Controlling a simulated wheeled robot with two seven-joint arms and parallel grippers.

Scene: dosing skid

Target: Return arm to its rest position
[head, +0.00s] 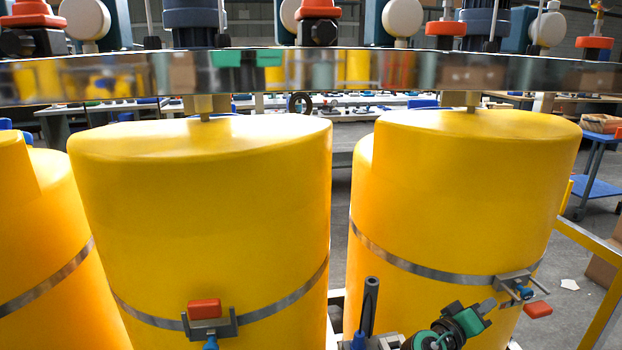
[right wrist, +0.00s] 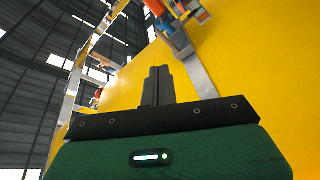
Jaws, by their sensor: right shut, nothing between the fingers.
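My right gripper (head: 487,305) shows low in the head view, in front of the right yellow tank (head: 460,190), with its fingers toward the tank's bracket (head: 514,284). In the right wrist view its two dark fingers (right wrist: 158,75) are closed together and hold nothing. The bracket has a red handle (head: 537,310) and a blue part; the fingertips look short of it, but the exact gap is hard to judge. My left gripper is out of view.
A middle yellow tank (head: 205,200) carries a similar bracket with a red handle (head: 204,308). A shiny metal beam (head: 300,75) runs across above the tanks. A dark upright rod (head: 369,305) stands left of my right gripper. A yellow frame rail (head: 590,240) is at right.

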